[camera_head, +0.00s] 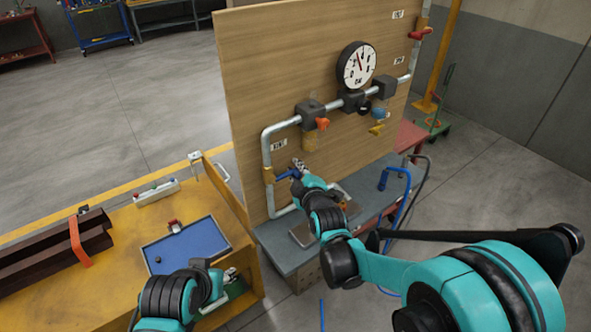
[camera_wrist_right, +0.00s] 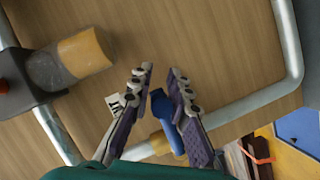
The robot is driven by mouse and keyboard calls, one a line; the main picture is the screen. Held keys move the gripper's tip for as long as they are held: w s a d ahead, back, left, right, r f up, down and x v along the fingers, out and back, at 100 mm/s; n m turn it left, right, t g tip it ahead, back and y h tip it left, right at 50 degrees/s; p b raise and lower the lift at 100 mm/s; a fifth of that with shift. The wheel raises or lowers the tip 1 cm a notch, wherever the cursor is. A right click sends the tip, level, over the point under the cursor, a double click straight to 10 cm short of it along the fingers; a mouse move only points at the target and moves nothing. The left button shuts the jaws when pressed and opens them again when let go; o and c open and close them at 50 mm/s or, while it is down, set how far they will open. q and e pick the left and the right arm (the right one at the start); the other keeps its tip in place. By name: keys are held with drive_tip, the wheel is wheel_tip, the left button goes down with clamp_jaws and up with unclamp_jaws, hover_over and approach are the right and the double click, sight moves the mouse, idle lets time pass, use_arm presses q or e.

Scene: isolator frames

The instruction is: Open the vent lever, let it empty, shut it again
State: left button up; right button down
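A blue lever (camera_head: 287,174) sits on a brass-coloured valve body (camera_head: 268,175) on the lower left upright pipe. My right gripper (camera_head: 298,166) is at this lever. In the right wrist view my right gripper (camera_wrist_right: 162,71) has its two fingers apart, with the blue lever (camera_wrist_right: 164,112) between them. The lever lies close to the right-hand finger; I cannot tell whether they touch. The gauge (camera_head: 356,65) is a round white dial with a black rim, above the pipe. My left gripper (camera_head: 230,276) is low over the yellow bench; its fingers are too small to read.
The wooden panel (camera_head: 262,75) carries the pipework, a red-orange handle (camera_head: 322,123), a blue knob (camera_head: 378,113) and a red handle (camera_head: 420,33). A blue tray (camera_head: 190,247) and dark beams (camera_head: 50,252) lie on the yellow bench. A grey bench top (camera_head: 277,240) stands below the panel.

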drive_tip(key=shift+f, duration=0.1)
idle(0.7)
drive_tip(key=s+a+f+m+g+y+b, duration=0.1)
drive_tip(key=f+m, duration=0.1)
drive_tip(key=m, duration=0.1)
drive_tip(key=s+a+f+m+g+y+b, duration=0.1)
drive_tip(key=a+f+m+g+y, duration=0.1)
drive_tip(key=m, duration=0.1)
drive_tip(key=s+a+f+m+g+y+b, duration=0.1)
drive_tip(key=a+f+m+g, duration=0.1)
drive_tip(key=m, duration=0.2)
drive_tip(key=shift+s+f+y+b, duration=0.25)
drive_tip(key=shift+f+y+b, duration=0.05)
drive_tip(key=shift+y, duration=0.1)
drive_tip(key=shift+s+a+m+g+y+b, duration=0.3)
drive_tip(key=shift+s+a+m+y+b, duration=0.35)
drive_tip(key=shift+m, duration=0.65)
drive_tip(key=shift+a, duration=0.3)
drive_tip(key=c, duration=1.8)
unclamp_jaws()
drive_tip(key=o, duration=0.3)
drive_tip(key=shift+s+a, duration=0.1)
